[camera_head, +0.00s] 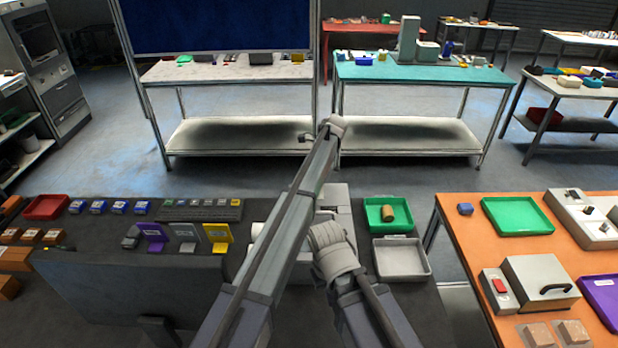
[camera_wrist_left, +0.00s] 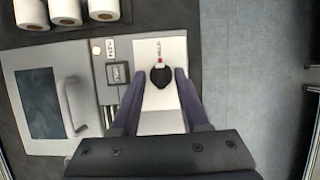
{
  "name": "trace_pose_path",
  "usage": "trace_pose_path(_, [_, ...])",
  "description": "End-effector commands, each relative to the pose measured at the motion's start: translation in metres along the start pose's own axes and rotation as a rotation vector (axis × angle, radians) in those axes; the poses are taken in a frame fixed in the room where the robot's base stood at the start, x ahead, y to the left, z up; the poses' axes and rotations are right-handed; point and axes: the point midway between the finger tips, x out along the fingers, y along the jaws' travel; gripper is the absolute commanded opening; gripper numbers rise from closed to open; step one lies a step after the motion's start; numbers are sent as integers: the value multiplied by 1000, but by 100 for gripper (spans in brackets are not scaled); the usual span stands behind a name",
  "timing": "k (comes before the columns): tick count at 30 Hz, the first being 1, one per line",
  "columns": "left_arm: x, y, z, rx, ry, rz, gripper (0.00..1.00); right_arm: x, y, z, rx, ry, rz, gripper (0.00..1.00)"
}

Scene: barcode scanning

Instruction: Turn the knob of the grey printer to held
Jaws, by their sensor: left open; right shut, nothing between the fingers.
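The grey printer (camera_head: 338,205) stands on the dark table, partly hidden behind my arms in the head view. In the left wrist view I look down on the printer (camera_wrist_left: 50,146), with its dark screen and grey handle. Its black knob (camera_wrist_left: 161,77) sits on a pale panel, with a red pointer towards the top of the picture. My left gripper (camera_wrist_left: 160,75) is open, one finger on each side of the knob, with gaps showing; depth is unclear. I cannot read any setting marks. My right gripper is shut and empty; its fingertips are hard to make out among the arm parts.
Coloured card stands (camera_head: 218,236) are on the left. An orange table (camera_head: 465,235) stands across a gap.

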Motion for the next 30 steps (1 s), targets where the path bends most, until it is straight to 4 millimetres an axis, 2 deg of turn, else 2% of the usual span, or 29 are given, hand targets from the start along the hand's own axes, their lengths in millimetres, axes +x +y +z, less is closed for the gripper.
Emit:
trace_pose_path(1, [-13, 0, 5, 0, 0, 0, 45, -14, 1, 1, 2, 0, 0, 0])
trace_pose_path(13, [-65, 0, 27, 0, 0, 0, 45, -70, 6, 4, 10, -1, -2, 0])
trace_pose_path(18, [-72, 0, 30, 0, 0, 0, 45, -78, 7, 5, 8, -1, -2, 0])
trace_pose_path(30, [-71, 0, 30, 0, 0, 0, 45, -77, 7, 5, 8, -1, -2, 0])
